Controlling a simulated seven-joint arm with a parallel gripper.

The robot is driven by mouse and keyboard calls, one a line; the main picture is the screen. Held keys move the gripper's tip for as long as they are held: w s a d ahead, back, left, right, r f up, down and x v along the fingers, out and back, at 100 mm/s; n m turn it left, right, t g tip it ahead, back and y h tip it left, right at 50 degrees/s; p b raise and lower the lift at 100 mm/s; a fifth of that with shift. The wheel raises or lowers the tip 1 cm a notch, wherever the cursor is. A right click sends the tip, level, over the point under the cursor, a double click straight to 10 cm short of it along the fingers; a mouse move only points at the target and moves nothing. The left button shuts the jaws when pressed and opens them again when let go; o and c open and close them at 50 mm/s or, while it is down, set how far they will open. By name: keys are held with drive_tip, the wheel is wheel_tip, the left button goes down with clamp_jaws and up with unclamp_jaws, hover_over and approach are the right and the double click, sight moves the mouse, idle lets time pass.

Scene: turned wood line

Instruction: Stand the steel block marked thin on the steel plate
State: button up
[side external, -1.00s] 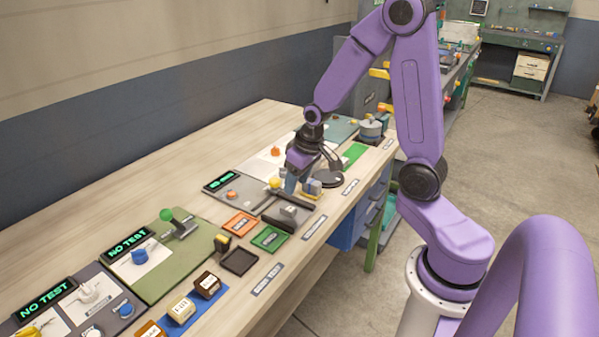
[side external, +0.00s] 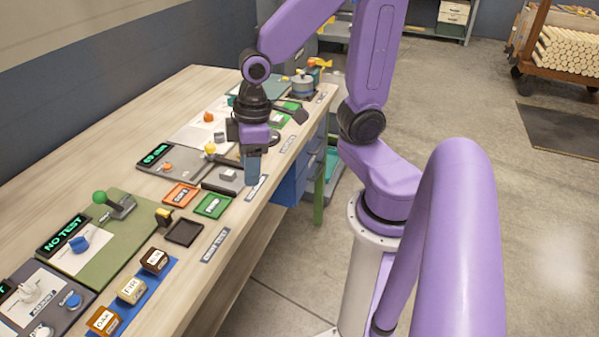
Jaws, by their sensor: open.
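My gripper (side external: 252,172) points down over the front part of the bench, with its blue fingers low beside a small grey block. The fingers appear empty, but the gap between them is hard to see from this side. The grey block (side external: 228,175) sits just left of the fingers on a dark grey flat piece (side external: 219,188), which may be the steel plate. I cannot read any marking on the block, so I cannot tell whether it is the thin one. What lies directly behind the gripper is hidden.
An orange tray (side external: 181,195), a green tray (side external: 213,206) and a black tray (side external: 184,233) lie left of the gripper. A grey unit with a lit display (side external: 155,154) stands behind them. Labelled wood blocks (side external: 131,290) stand on a blue strip at front left.

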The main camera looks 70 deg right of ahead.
drive_tip(key=s+a+r+n+g, duration=0.1)
drive_tip(key=s+n, duration=0.4)
drive_tip(key=s, duration=0.6)
drive_tip(key=shift+s+a+r+h, duration=0.2)
drive_tip(key=shift+a+r+h, duration=0.15)
drive_tip(key=shift+r, duration=0.15)
